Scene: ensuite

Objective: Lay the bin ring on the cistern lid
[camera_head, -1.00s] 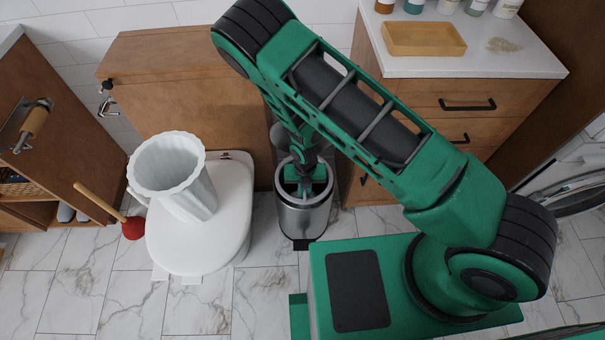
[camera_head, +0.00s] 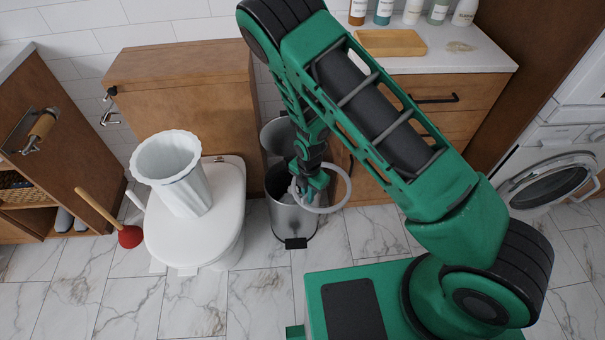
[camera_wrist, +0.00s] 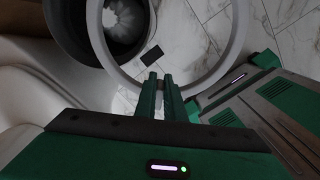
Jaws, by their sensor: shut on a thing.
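A pale grey bin ring (camera_head: 349,187) is held by my gripper (camera_head: 304,190) beside and above the right rim of the open metal bin (camera_head: 291,222). In the wrist view my gripper (camera_wrist: 158,84) is shut on the near edge of the ring (camera_wrist: 239,42), which extends beyond the fingers. The wooden cistern lid (camera_head: 180,62) is the bare flat top of the brown box behind the toilet, to the left of and behind my gripper.
A white ribbed wastebasket (camera_head: 185,180) stands on the closed toilet lid (camera_head: 232,190). A red plunger (camera_head: 130,237) is left of the toilet. The bin's raised lid (camera_head: 274,136) stands behind its opening. A drawer cabinet (camera_head: 450,110) is at the right.

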